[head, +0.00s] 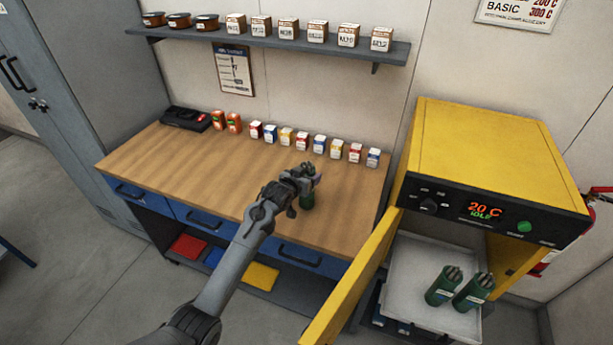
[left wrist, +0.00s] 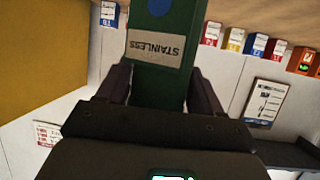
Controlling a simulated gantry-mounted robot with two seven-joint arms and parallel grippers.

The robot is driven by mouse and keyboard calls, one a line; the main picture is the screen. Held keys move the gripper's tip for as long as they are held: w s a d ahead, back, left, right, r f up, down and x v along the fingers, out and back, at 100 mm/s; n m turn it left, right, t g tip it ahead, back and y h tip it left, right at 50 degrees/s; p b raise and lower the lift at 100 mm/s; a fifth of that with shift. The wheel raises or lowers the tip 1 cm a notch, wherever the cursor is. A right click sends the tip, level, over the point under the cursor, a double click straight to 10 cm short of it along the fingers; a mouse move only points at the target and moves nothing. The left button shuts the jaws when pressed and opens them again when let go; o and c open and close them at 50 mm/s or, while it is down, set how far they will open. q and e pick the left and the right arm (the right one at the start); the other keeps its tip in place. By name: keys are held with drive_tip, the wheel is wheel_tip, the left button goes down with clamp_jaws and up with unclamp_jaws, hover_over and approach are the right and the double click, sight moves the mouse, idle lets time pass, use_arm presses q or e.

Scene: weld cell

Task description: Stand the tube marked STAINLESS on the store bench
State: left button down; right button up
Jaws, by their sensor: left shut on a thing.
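The green tube (head: 307,201) marked STAINLESS is held upright at the right part of the wooden bench top (head: 215,178). In the left wrist view the tube (left wrist: 165,85) fills the space between the fingers, and its label reads STAINLESS upside down. My left gripper (head: 305,180) is shut on it; the fingers (left wrist: 160,88) lie on either side of the label. Whether the tube's lower end touches the bench, I cannot tell. My right gripper is not in view.
Several small boxes (head: 302,142) line the bench's back edge. A yellow oven (head: 490,150) stands at right, its door (head: 350,280) open, with two green tubes (head: 441,287) on its tray (head: 412,262).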

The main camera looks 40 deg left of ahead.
use_arm(q)
drive_tip(key=shift+r, duration=0.1)
idle(0.3)
drive_tip(key=shift+c, duration=0.8)
unclamp_jaws()
drive_tip(key=p+v, duration=0.1)
drive_tip(key=v, duration=1.1)
drive_tip(key=s+d+f+m+g+h, duration=0.1)
drive_tip(key=s+d+f+g, duration=0.1)
drive_tip(key=s+d+f, duration=0.4)
drive_tip(key=s+d+f+m+g, duration=0.25)
drive_tip(key=s+d+f, duration=0.2)
drive_tip(key=s, duration=0.35)
drive_tip(key=s+d+g, duration=0.1)
drive_tip(key=s+d, duration=0.2)
drive_tip(key=s, duration=0.3)
drive_tip(key=s+d+f+g+h, duration=0.1)
drive_tip(key=s+d+g, duration=0.1)
drive_tip(key=s, duration=0.4)
drive_tip(key=s+d+f+m+g+h, duration=0.1)
drive_tip(key=s+d+g, duration=0.1)
drive_tip(key=s+d, duration=0.3)
drive_tip(key=shift+s, duration=1.15)
